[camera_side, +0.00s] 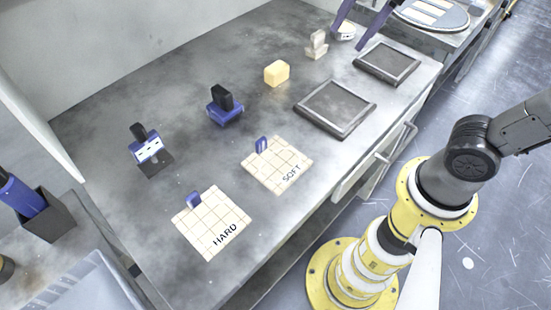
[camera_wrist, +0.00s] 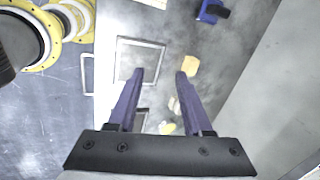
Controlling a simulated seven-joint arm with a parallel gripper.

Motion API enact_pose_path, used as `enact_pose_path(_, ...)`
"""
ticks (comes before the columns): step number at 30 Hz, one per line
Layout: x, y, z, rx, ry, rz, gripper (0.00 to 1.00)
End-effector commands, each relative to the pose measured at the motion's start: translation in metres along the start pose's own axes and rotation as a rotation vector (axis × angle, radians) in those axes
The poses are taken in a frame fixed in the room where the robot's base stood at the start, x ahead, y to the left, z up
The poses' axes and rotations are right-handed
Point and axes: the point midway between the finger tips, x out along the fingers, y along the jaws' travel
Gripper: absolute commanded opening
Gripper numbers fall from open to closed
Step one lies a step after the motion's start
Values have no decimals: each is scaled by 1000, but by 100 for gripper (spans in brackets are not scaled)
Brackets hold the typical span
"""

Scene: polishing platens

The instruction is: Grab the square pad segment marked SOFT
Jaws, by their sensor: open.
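The SOFT pad segment (camera_side: 277,168) is a cream square with a grid, lying flat on the grey bench in the side view. A blue tab (camera_side: 262,145) stands up at its far left edge. A similar pad marked HARD (camera_side: 208,226) lies to its lower left, also with a blue tab (camera_side: 193,200). My gripper (camera_side: 347,40) is at the top of the side view, well away from both pads. In the wrist view my gripper (camera_wrist: 160,73) has its two purple fingers apart with nothing between them. A pale edge (camera_wrist: 152,3) is cut off at the top there, its marking unreadable.
A yellow block (camera_side: 276,73), a blue block with black handle (camera_side: 225,107) and a blue-and-white tool (camera_side: 148,147) stand behind the pads. Two dark framed trays (camera_side: 337,107) (camera_side: 388,62) lie to the right. Bare bench surrounds the SOFT pad.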

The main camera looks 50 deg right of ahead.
Motion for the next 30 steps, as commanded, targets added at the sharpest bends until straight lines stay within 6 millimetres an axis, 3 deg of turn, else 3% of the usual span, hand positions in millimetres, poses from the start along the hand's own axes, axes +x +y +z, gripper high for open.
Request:
enact_pose_path(4, 29, -46, 38, 213, -14, 113, 50)
enact_pose_path(10, 80, -77, 98, 275, 10, 244, 50)
enact_pose_path(14, 109, -77, 127, 206, 22, 302, 50)
enact_pose_path(18, 124, -67, 141, 165, 32, 339, 50)
enact_pose_path(22, 137, -61, 143, 159, 32, 341, 50)
enact_pose_path(30, 184, -45, 142, 160, 32, 340, 50)
